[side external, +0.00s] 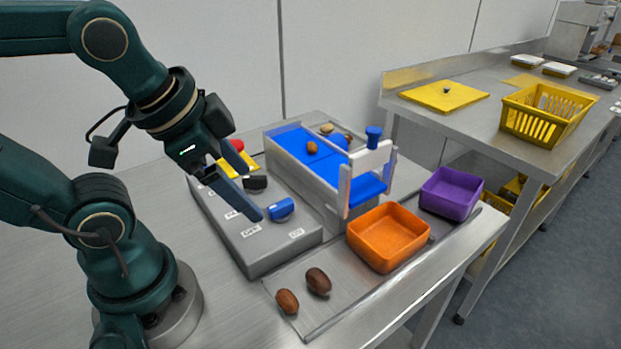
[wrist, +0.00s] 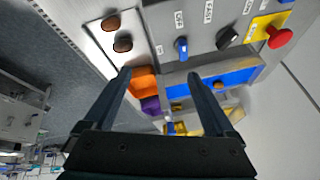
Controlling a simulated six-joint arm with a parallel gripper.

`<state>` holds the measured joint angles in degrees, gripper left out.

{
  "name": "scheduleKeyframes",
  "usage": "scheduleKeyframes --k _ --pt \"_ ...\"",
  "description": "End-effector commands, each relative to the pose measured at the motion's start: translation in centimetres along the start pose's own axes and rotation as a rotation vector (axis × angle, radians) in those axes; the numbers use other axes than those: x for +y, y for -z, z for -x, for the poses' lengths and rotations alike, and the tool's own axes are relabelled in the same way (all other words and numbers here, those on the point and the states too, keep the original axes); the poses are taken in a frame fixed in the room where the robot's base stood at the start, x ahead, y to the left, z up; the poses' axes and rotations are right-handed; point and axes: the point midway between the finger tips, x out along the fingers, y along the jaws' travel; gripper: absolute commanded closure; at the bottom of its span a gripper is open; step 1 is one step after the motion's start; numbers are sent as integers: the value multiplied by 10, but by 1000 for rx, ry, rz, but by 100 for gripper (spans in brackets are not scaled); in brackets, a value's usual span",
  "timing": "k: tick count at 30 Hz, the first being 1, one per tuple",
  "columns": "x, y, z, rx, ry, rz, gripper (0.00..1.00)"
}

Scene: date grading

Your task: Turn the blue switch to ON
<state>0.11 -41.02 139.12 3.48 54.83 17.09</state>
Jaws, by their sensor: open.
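The blue switch (side external: 281,209) is a rotary knob on top of the grey control box (side external: 262,258), near its right end. In the wrist view the blue switch (wrist: 181,48) lies beyond the fingertips, nearer the right finger, its grip pointing roughly up and down the picture. My gripper (side external: 256,196) is open and empty above the box, left of the blue switch in the side view. In the wrist view my gripper (wrist: 159,75) shows nothing held between its fingers.
A black knob (side external: 255,183) and a red button (side external: 237,145) on a yellow plate share the box. Behind is a blue conveyor (side external: 290,137) carrying dates. An orange bin (side external: 389,238), a purple bin (side external: 451,193) and two dates (side external: 318,281) are at the front right.

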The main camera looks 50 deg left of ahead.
Motion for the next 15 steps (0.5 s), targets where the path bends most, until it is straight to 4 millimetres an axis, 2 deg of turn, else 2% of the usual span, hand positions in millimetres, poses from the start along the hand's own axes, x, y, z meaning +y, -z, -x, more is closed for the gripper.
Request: scheduleKeyframes --k 8,15 --pt "-28 19 -10 -192 12 -587 10" --pt "-46 37 -41 -404 -66 -1064 10"
